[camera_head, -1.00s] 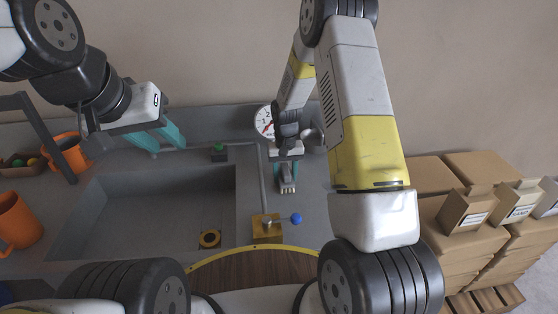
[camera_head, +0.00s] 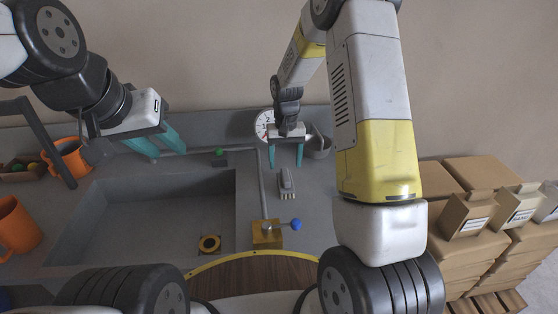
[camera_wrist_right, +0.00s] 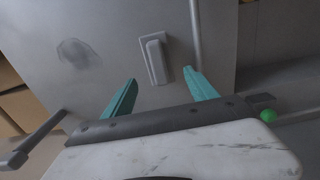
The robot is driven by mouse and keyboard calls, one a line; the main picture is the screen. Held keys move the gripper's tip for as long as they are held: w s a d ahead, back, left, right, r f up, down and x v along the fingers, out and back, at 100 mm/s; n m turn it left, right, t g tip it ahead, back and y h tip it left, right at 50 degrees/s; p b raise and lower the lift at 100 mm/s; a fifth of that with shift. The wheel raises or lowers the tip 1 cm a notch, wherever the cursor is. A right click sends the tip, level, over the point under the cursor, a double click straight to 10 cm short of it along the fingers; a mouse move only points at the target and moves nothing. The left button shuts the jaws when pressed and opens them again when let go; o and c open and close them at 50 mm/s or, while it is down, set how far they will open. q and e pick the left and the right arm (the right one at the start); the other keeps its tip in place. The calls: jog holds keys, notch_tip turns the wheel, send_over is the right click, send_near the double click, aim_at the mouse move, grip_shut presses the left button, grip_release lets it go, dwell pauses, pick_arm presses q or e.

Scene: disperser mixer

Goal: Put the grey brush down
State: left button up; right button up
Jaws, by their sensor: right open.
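The grey brush (camera_head: 286,184) lies on the grey counter to the right of the sink, with its pale bristles toward the near end. It also shows in the right wrist view (camera_wrist_right: 156,58), beyond and between the fingertips. My right gripper (camera_head: 286,158) is open and empty, behind and above the brush and apart from it; its teal fingers show in the right wrist view (camera_wrist_right: 160,82). My left gripper (camera_head: 165,150) is over the back left of the sink, its teal fingers apart with nothing seen between them.
A brass block with a blue-knobbed lever (camera_head: 267,234) stands in front of the brush. A dial (camera_head: 264,125) and a grey cup (camera_head: 319,147) are behind. Orange mugs (camera_head: 17,225) stand left; boxes (camera_head: 465,235) are right.

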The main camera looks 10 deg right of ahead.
aim_at(285, 172)
notch_tip(285, 172, up, 3)
jog(key=shift+r, duration=0.15)
jog(key=s+d+r+t+y, duration=0.1)
jog(key=s+r+t, duration=0.1)
jog(key=s+r, duration=0.75)
jog(key=s+d+r+t+y, duration=0.1)
jog(key=s+d+r+t, duration=0.1)
jog(key=s+r, duration=0.75)
jog(key=s+r+t, duration=0.2)
jog(key=s+r, duration=0.1)
jog(key=s, duration=0.4)
jog(key=shift+s+a+n, duration=0.15)
jog(key=shift+a+n, duration=0.1)
jog(key=shift+n, duration=0.05)
jog(key=shift+o, duration=0.4)
jog(key=shift+r, duration=0.1)
